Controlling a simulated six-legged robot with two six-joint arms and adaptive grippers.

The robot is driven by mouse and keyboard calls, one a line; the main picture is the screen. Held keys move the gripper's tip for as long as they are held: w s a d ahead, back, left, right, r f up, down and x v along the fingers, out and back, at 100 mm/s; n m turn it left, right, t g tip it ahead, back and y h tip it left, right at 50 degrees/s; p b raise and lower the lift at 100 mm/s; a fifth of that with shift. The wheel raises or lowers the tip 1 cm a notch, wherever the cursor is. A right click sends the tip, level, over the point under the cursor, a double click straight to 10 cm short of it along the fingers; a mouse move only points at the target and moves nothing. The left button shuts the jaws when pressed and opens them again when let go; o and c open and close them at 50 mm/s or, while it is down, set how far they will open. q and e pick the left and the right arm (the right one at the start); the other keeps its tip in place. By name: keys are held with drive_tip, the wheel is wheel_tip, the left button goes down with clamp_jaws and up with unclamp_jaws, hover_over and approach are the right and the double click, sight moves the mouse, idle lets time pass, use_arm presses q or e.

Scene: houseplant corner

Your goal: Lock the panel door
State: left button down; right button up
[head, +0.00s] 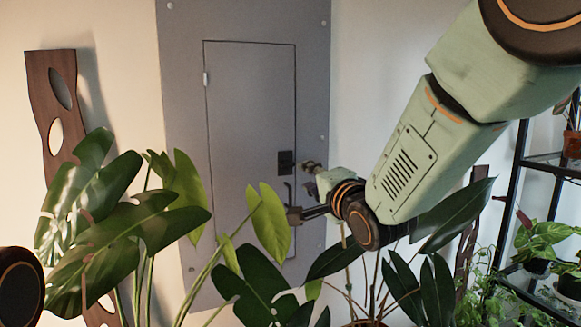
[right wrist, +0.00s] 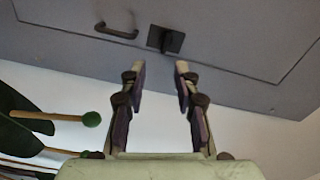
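The grey panel door (head: 250,110) is flush in its grey frame and looks closed. A dark square lock plate (head: 285,162) with a small turn piece sits near its right edge; it also shows in the right wrist view (right wrist: 172,42). A dark bar handle (head: 289,192) is below the lock, and it shows in the right wrist view (right wrist: 116,31) to the left. My right gripper (head: 303,190) is in front of the door's right edge. Its fingers (right wrist: 160,72) are open and empty, pointing at the lock, apart from it. My left gripper is out of view.
Large-leaved plants (head: 130,220) stand before the panel at left, and more leaves (head: 400,285) lie under my right arm. A green-tipped stick (right wrist: 91,119) is left of the right gripper. A black shelf (head: 510,190) with pots stands at right.

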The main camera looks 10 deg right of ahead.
sight(289, 165)
drive_tip(key=w+m, duration=0.1)
drive_tip(key=w, duration=0.1)
drive_tip(key=w+a+p, duration=0.1)
drive_tip(key=w, duration=0.1)
drive_tip(key=w+a+m, duration=0.1)
drive_tip(key=w, duration=0.1)
drive_tip(key=shift+w+a+r+m, duration=0.25)
drive_tip(key=shift+r+m, duration=0.05)
drive_tip(key=shift+w, duration=0.4)
drive_tip(key=shift+w+d+p, duration=0.1)
drive_tip(key=shift+w+p, duration=0.05)
drive_tip(key=shift+p, duration=0.15)
drive_tip(key=shift+d, duration=0.3)
drive_tip(key=shift+a, duration=0.2)
drive_tip(key=shift+w+a, duration=0.15)
drive_tip(key=shift+a, duration=0.15)
drive_tip(key=shift+c, duration=1.3)
drive_tip(key=shift+d, duration=0.3)
clamp_jaws()
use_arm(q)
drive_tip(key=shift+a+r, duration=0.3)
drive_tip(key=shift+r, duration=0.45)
